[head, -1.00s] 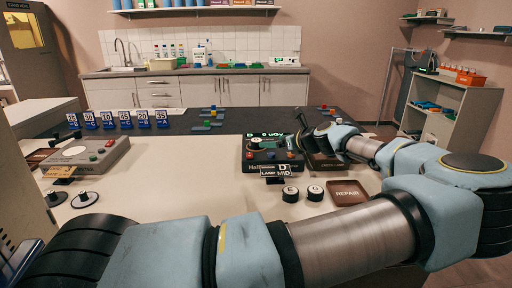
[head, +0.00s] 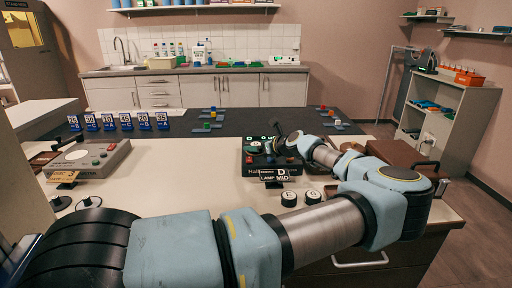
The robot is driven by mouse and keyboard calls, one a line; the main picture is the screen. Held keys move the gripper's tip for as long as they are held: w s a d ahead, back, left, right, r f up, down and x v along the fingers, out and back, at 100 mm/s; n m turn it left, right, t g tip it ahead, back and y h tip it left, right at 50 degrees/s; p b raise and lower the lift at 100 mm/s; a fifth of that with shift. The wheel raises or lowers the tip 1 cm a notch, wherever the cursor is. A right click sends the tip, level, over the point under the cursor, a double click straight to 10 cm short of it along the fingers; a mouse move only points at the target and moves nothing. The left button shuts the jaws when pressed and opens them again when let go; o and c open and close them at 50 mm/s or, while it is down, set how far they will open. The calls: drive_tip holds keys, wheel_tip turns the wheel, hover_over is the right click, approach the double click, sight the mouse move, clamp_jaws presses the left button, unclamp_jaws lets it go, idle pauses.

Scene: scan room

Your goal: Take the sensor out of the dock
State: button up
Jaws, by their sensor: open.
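The dock appears to be a dark box (head: 256,171) with "Hall" lettering and a green display, near the middle of the table. A sign reading "LAMP" and "D MID" (head: 281,174) stands in front of it. My gripper (head: 272,147) is open over the box's upper part, its dark fingers pointing down. The gripper covers part of the box's top. I cannot make out the sensor clearly, nor whether the fingers touch anything.
Two round black-and-white pucks (head: 289,199) lie in front of the box. A grey meter (head: 90,157) stands at the left. Blue numbered cards (head: 108,121) and small coloured blocks line the dark back strip. A brown case (head: 402,156) lies behind my arm at right.

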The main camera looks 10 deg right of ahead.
drive_tip(key=c, duration=1.5)
drive_tip(key=shift+r, duration=0.15)
